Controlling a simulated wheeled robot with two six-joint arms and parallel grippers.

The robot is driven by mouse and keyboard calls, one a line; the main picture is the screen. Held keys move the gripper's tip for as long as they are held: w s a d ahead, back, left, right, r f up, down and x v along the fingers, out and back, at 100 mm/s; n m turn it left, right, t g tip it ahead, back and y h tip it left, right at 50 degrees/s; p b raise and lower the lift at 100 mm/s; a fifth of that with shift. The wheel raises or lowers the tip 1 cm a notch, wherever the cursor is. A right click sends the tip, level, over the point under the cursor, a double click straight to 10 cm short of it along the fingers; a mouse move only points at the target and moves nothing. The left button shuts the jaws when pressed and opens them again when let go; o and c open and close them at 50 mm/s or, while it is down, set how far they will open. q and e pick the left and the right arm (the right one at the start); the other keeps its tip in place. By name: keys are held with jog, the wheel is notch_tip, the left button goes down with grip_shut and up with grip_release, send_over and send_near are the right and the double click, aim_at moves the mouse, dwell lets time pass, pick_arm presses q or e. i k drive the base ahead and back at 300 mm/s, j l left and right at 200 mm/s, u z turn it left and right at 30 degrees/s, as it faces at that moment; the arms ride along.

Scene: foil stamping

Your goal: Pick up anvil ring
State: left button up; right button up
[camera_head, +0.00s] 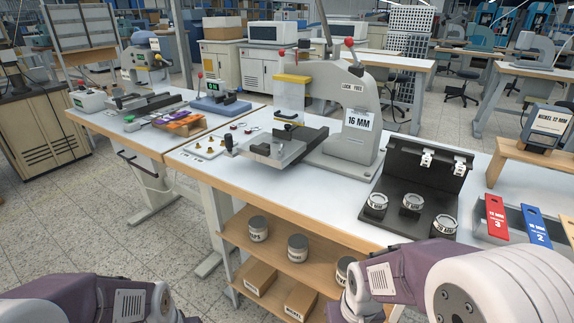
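Three round silver pieces with dark printed labels sit in a black open case: a left one (376,202), a middle one (412,202) and a right one (445,225). Their labels are too small to read surely, and I cannot tell which, if any, is the anvil ring. Small rings (242,127) also lie on the bench left of the grey press (338,110), which is marked 16 MM. My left arm shows at the bottom left and my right arm at the bottom right. Neither gripper's fingers show.
The white bench top (330,202) is clear in front of the press. Red (494,215) and blue (536,226) tags stand right of the black case (408,222). A lower wooden shelf holds jars (298,247) and cardboard boxes (260,278).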

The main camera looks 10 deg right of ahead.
aim_at(378, 201)
jog(key=j+z, duration=0.15)
jog(key=z, duration=0.25)
jog(key=j+z, duration=0.15)
jog(key=z, duration=0.25)
jog(key=j+z, duration=0.15)
jog(key=z, duration=0.25)
jog(key=j+z, duration=0.1)
jog(key=z, duration=0.3)
